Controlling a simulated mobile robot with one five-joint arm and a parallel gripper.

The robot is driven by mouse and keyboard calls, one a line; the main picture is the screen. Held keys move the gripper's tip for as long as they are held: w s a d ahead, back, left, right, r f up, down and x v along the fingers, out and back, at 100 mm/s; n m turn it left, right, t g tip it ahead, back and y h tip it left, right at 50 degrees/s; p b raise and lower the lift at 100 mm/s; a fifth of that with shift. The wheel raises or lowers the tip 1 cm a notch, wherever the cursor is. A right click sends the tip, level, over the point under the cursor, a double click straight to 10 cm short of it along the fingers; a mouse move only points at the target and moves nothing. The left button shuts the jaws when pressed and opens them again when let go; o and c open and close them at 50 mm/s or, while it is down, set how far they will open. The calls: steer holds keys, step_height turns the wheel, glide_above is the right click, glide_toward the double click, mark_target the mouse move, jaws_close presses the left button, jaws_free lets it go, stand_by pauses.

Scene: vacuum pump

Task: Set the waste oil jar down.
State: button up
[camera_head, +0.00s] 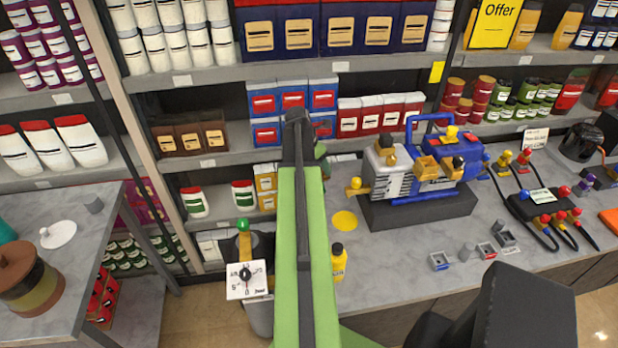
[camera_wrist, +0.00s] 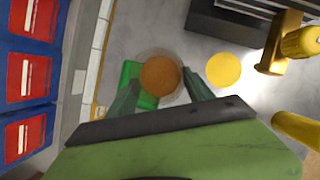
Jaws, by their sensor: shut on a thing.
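In the wrist view, the waste oil jar (camera_wrist: 160,76) is a round, clear-rimmed vessel seen from above, with brown-orange inside. My gripper (camera_wrist: 162,92) has its two dark green fingers on either side of it and is shut on it. Grey counter shows around the jar; I cannot tell whether its base touches the counter. A flat yellow disc (camera_wrist: 224,69) lies just right of the jar and shows in the head view (camera_head: 344,220). In the head view my green arm hides the jar and most of the gripper.
A pump (camera_head: 420,165) with a blue frame stands on a dark block right of the disc. A yellow bottle (camera_head: 338,262) is near the counter's front edge. A bright green item (camera_wrist: 131,75) lies left of the jar. Stocked shelves (camera_head: 285,70) rise behind. Counter between disc and small trays (camera_head: 440,261) is clear.

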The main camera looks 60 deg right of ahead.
steer(key=s+d+r+p, duration=0.1)
steer(key=s+d+r, duration=0.15)
steer(key=s, duration=0.25)
steer(key=shift+m, duration=0.4)
steer(key=w+f+b, duration=0.3)
steer(key=w, duration=0.1)
steer(key=w+f+b, duration=0.4)
steer(key=w+a+f+b, duration=0.1)
steer(key=w+f+b, duration=0.2)
steer(key=f+b, duration=0.1)
steer(key=shift+w+f, duration=0.25)
steer(key=shift+w, duration=0.15)
steer(key=shift+r, duration=0.2)
steer(key=shift+f, duration=0.15)
steer(key=o, duration=1.7)
steer(key=shift+c, duration=0.2)
